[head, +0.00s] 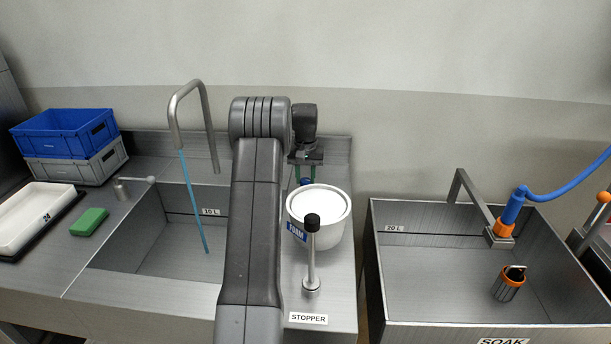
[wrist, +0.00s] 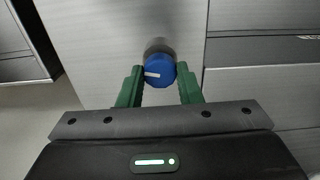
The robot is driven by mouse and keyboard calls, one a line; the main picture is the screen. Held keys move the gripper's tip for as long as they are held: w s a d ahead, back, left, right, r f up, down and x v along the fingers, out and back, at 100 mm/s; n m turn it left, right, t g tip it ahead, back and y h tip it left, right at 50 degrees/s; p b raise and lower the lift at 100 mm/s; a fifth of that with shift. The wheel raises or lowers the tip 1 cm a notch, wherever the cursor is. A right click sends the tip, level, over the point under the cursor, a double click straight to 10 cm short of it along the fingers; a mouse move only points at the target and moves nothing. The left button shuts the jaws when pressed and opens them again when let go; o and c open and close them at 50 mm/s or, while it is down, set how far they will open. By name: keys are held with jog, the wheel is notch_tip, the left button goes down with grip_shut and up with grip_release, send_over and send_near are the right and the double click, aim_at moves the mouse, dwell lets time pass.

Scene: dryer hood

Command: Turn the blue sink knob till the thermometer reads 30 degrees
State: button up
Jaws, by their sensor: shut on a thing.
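The blue sink knob (wrist: 159,71) shows in the wrist view, with a white mark on its face pointing left. My gripper (wrist: 160,78) has its green fingers on either side of the knob and is shut on it. In the head view my gripper (head: 306,172) is behind the white tub, and only a bit of blue shows below its fingers. A thin blue stream (head: 192,200) runs from the bent grey spout (head: 207,110) into the left sink (head: 150,215). I cannot make out a thermometer reading in either view.
A white tub (head: 330,235) and a black-topped stopper lever (head: 311,262) stand just in front of my gripper. A soak basin (head: 440,270) with a blue hose (head: 570,190) is at right. Blue and grey crates (head: 70,140), a green sponge (head: 90,221) and a white tray (head: 30,215) are at left.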

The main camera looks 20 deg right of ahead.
aim_at(305, 180)
jog(key=o, duration=1)
jog(key=shift+c, duration=0.2)
jog(key=shift+r, duration=0.15)
notch_tip(305, 180, up, 14)
jog(key=shift+f+b, duration=0.25)
jog(key=shift+b, duration=0.15)
jog(key=shift+f, duration=0.15)
notch_tip(305, 180, down, 14)
jog(key=shift+r+p, duration=0.15)
jog(key=shift+p, duration=0.3)
jog(key=shift+m, duration=0.3)
jog(key=shift+r, duration=0.1)
